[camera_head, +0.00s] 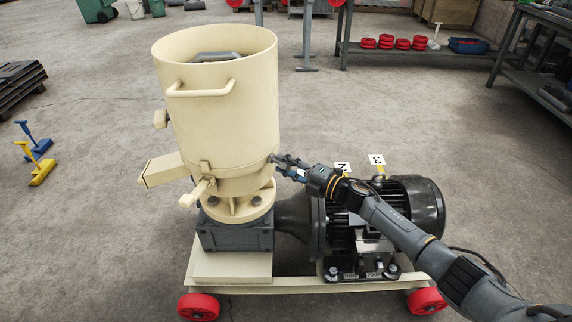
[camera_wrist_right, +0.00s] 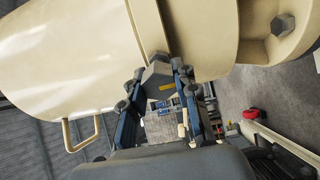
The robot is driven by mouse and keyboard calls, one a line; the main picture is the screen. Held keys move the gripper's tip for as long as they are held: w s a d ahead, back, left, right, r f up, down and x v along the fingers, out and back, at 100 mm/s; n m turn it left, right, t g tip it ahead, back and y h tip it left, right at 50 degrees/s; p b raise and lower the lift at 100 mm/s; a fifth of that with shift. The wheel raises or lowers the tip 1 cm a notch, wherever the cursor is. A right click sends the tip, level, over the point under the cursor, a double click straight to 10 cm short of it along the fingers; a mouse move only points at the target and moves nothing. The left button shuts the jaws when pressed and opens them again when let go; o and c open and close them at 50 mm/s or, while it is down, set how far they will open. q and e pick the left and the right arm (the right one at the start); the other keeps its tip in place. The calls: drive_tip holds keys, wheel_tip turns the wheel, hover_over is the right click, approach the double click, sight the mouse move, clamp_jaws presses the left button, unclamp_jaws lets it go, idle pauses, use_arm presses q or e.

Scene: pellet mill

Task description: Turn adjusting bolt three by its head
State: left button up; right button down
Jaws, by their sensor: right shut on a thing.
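A cream pellet mill (camera_head: 215,110) stands upright on a wheeled frame. My right gripper (camera_head: 279,164) reaches the right side of its lower housing. In the right wrist view, a grey hexagonal bolt head (camera_wrist_right: 158,78) sits between the two fingers, against the cream housing. The gripper is shut on this head, which the fingers partly cover. No number shows on it. White labels marked 2 (camera_head: 342,168) and 3 (camera_head: 376,160) show by the black motor (camera_head: 415,200), apart from the fingertips. My left gripper is out of view.
A cream handle (camera_head: 201,90) juts from the hopper. My right forearm passes over the motor. Another large hex bolt (camera_wrist_right: 283,24) sits on the flange. Blue and yellow tools (camera_head: 42,170) stand at left. A workbench (camera_head: 415,55) is behind.

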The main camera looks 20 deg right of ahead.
drive_tip(key=c, duration=1)
unclamp_jaws()
drive_tip(key=v, duration=1.2)
